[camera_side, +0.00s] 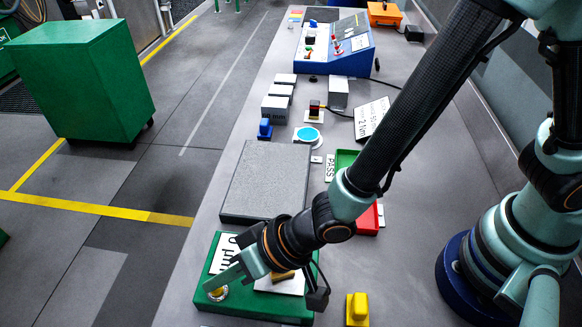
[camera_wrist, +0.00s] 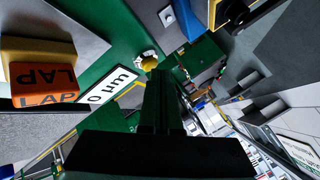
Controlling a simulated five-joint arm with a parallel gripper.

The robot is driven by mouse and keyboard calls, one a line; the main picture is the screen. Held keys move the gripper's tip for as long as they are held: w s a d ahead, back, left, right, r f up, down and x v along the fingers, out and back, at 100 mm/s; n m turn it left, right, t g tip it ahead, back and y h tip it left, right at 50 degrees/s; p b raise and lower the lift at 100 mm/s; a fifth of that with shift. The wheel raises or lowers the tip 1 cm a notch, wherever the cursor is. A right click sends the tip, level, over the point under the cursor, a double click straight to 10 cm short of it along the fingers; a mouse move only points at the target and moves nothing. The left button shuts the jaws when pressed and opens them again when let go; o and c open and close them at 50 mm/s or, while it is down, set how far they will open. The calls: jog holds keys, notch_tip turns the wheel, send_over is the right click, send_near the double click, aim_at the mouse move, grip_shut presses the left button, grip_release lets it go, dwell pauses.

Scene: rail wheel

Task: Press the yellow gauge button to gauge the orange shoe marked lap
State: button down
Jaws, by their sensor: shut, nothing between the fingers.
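The orange shoe marked LAP (camera_wrist: 42,84) has a tan back and lies on a grey plate on the green gauge box. In the side view only its tan part (camera_side: 284,276) shows below my wrist. The green gauge box (camera_side: 205,305) stands at the table's near end and carries a white label (camera_side: 222,252) reading mm. The yellow gauge button (camera_side: 217,293) is at the box's left; it also shows in the wrist view (camera_wrist: 148,63). My gripper (camera_side: 211,287) is shut and empty, with its tips right at the button. I cannot tell whether they touch it.
A yellow block (camera_side: 357,309) stands right of the box. A grey slab (camera_side: 266,180) lies behind it. Red (camera_side: 368,219) and green (camera_side: 346,160) trays sit right of the slab. Farther back are a blue block (camera_side: 265,128), a cyan disc (camera_side: 308,134) and a blue console (camera_side: 335,62).

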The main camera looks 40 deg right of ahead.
jog(key=shift+r, duration=0.6)
notch_tip(320, 180, up, 5)
dwell(0.5)
dwell(0.5)
jog(key=w+d+r+t+h, duration=0.1)
jog(key=w+d+r, duration=0.2)
jog(key=d, duration=0.4)
jog(key=w+d+r+m+h, duration=0.1)
jog(key=w+d+r+h, duration=0.15)
jog(key=d, duration=0.35)
jog(key=w+d+r+t+h, duration=0.1)
jog(key=w+d+r, duration=0.2)
jog(key=d, duration=0.4)
jog(key=s+d+r+h, duration=0.1)
jog(key=s+d+r, duration=0.1)
jog(key=d, duration=0.7)
jog(key=s+d+r+g+h, duration=0.1)
jog(key=s+d, duration=0.3)
jog(key=d, duration=0.4)
jog(key=shift+d+r+g+h, duration=0.35)
jog(key=shift+r+h, duration=0.2)
jog(key=shift+r, duration=0.3)
